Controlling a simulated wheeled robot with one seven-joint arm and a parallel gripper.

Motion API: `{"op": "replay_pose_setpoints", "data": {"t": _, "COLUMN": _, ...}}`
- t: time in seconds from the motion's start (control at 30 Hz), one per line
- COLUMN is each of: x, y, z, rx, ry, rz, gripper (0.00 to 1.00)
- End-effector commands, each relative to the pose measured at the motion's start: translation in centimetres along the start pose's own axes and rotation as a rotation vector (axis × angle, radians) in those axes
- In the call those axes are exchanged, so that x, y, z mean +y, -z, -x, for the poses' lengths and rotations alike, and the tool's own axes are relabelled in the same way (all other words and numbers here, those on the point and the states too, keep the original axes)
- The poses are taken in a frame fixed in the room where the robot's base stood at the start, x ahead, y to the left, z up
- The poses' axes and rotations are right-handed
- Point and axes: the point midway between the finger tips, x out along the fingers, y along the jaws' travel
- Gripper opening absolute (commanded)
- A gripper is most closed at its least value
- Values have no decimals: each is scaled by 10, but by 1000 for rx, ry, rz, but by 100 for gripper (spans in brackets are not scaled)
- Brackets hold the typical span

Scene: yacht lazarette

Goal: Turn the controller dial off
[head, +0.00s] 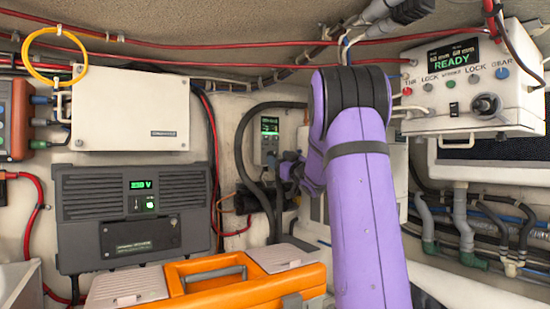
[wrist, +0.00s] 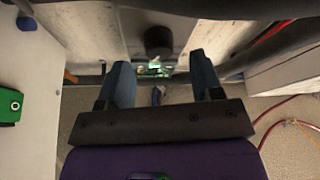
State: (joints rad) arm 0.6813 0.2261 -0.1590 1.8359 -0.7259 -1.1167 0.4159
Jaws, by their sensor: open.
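A small grey controller (head: 268,142) with a lit green display is mounted on the back wall in the head view, left of my arm. In the wrist view a dark round dial (wrist: 158,40) stands out from a panel, beside a lit green display (wrist: 154,71). My gripper (wrist: 160,62) is open, with one blue-grey finger on either side of the view. The dial lies ahead between the fingers, and they appear apart from it. The dial's pointer mark cannot be made out. In the head view my arm hides most of the gripper.
A white READY panel (head: 470,75) with several knobs hangs at the right. A dark inverter (head: 135,215) and a white box (head: 130,105) are on the left wall. An orange toolbox (head: 240,285) stands below. Black hoses (head: 243,150) loop beside the controller.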

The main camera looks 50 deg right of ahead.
Motion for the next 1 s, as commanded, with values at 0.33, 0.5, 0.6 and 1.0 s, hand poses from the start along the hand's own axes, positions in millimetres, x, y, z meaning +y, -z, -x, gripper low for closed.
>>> {"op": "replay_pose_setpoints", "data": {"t": 0.33, "x": 1, "y": 0, "z": -27, "rx": 0, "ry": -1, "rz": 1, "gripper": 60}}
{"op": "replay_pose_setpoints", "data": {"t": 0.5, "x": 0, "y": 0, "z": -27, "rx": 0, "ry": -1, "rz": 1, "gripper": 60}}
{"op": "replay_pose_setpoints", "data": {"t": 0.6, "x": 0, "y": 0, "z": -27, "rx": 0, "ry": -1, "rz": 1, "gripper": 55}}
{"op": "replay_pose_setpoints", "data": {"t": 1.0, "x": 0, "y": 0, "z": -27, "rx": 0, "ry": 2, "rz": 7, "gripper": 10}}
